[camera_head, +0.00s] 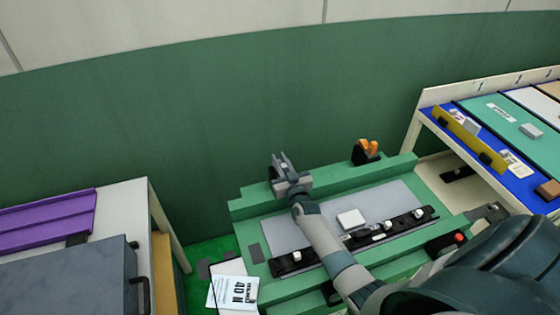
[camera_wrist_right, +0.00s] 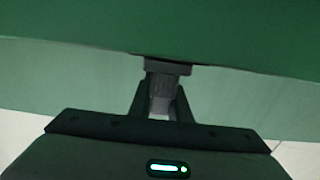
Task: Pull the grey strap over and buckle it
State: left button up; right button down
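My right gripper (camera_head: 281,164) is over the far left edge of the green fixture (camera_head: 340,176), its arm reaching across the work from the lower right. In the right wrist view, its dark fingers (camera_wrist_right: 161,92) stand close on either side of a narrow grey piece (camera_wrist_right: 162,90), with a dark crosspiece (camera_wrist_right: 168,66) just beyond. I cannot tell whether this piece is the grey strap or whether the fingers grip it. No strap lies visibly across the grey panel (camera_head: 277,234). No buckle is clearly recognisable. My left gripper is out of view.
Black strips with white clips (camera_head: 292,262) run along the panel's near side, beside a loose white block (camera_head: 351,219). An orange-and-black part (camera_head: 366,151) stands at the fixture's back. A red button (camera_head: 459,238) is at the right. Tables flank the fixture; a green wall rises behind.

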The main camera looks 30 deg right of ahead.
aim_at(285, 171)
jog(key=shift+s, duration=0.1)
jog(key=shift+s+a+p, duration=0.15)
jog(key=shift+s+p, duration=0.25)
jog(key=p+v, duration=0.3)
jog(key=v, duration=0.4)
jog(key=shift+s+p, duration=0.3)
jog(key=shift+s, duration=0.1)
jog(key=shift+s+a, duration=0.15)
jog(key=shift+s, duration=0.3)
